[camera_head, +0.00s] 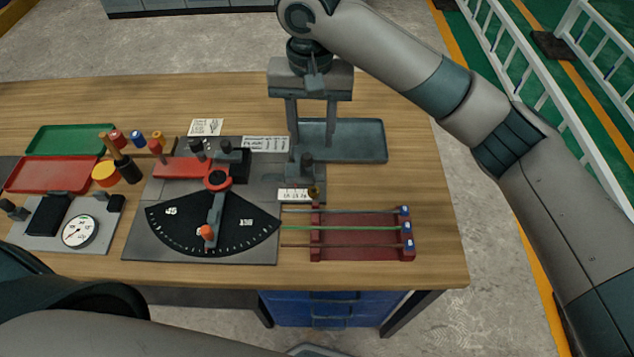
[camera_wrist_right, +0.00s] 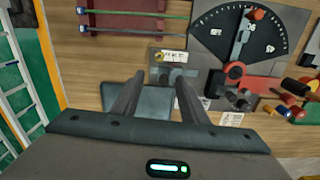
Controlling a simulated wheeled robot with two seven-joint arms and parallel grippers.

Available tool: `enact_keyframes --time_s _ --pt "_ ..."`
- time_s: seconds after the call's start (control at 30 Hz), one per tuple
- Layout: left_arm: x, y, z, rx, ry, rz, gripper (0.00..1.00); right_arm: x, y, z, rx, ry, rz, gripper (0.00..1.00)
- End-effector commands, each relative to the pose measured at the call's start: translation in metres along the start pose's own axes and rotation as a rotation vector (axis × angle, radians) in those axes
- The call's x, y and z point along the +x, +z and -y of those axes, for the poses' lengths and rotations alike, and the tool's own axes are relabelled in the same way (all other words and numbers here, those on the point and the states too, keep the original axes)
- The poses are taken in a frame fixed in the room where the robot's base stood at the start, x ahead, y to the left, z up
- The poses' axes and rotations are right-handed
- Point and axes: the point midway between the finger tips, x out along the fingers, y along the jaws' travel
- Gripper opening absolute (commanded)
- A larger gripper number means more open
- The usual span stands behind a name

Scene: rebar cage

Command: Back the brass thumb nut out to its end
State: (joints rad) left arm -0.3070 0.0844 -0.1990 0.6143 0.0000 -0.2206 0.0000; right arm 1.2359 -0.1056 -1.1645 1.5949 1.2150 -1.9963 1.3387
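My left gripper is not in view.
A dark fan-shaped dial (camera_head: 180,232) with a red-hubbed lever (camera_head: 215,208) stands left of the nut. A dark red rack (camera_head: 362,253) with coloured rods lies in front right. A grey tray (camera_head: 365,146) lies behind. Red (camera_head: 45,182) and green (camera_head: 50,144) trays are far left.

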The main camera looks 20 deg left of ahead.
Motion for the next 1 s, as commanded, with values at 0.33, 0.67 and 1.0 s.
enact_keyframes --time_s 0.33,0.67,1.0 --pt "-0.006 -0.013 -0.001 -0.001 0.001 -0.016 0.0 0.021 0.0 -0.001 0.002 0.001 0.002 0.4" --pt "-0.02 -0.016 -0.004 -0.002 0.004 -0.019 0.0 0.074 0.0 -0.002 0.003 0.002 0.004 0.4" --pt "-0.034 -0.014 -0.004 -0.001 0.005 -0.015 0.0 0.134 0.0 -0.001 0.002 0.001 0.003 0.4"
